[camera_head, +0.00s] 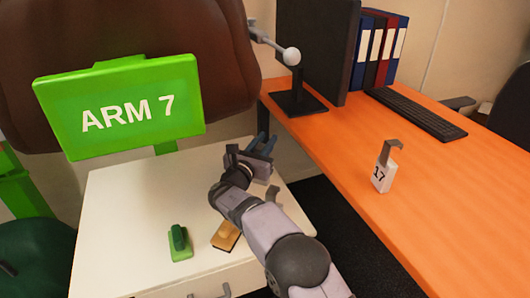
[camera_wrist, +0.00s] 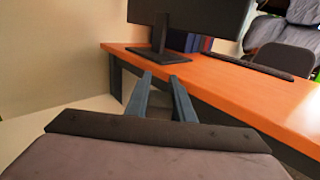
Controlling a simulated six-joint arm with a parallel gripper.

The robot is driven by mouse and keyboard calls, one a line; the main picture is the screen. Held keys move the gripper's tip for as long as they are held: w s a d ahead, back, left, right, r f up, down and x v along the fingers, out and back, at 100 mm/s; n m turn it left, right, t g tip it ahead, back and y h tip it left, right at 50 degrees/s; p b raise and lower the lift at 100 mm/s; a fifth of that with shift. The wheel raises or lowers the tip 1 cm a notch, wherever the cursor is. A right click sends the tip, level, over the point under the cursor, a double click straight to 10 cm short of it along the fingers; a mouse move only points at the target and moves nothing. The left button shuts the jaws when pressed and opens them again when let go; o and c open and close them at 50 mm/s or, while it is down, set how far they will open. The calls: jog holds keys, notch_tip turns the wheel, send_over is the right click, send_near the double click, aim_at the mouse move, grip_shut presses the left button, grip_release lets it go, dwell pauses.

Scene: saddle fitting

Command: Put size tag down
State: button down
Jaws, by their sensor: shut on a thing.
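A white size tag (camera_head: 380,179) marked 17, with a grey hook on top, stands on the orange desk (camera_head: 440,200) in the head view. My gripper (camera_head: 265,140) is over the back right edge of the white cabinet top, well to the left of that tag and apart from it. In the wrist view its two blue fingers (camera_wrist: 161,92) point toward the desk edge. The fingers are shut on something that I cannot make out. A grey hooked piece (camera_head: 273,193) shows beside my arm, partly hidden by it.
On the white cabinet top (camera_head: 120,220) are a green block with a knob (camera_head: 180,242) and a wood-coloured block (camera_head: 226,236) beside my arm. A green ARM 7 sign (camera_head: 120,108) stands behind. The desk holds a monitor (camera_head: 318,45), keyboard (camera_head: 415,112) and binders (camera_head: 382,45).

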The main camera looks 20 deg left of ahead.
jog(key=shift+f+b, duration=0.3)
jog(key=shift+f, duration=1.5)
jog(key=shift+f, duration=0.2)
jog(key=c, duration=1.5)
grip_release()
jog(key=shift+c, duration=0.2)
jog(key=shift+r, duration=0.1)
jog(key=s, duration=1.2)
jog(key=shift+p, duration=0.4)
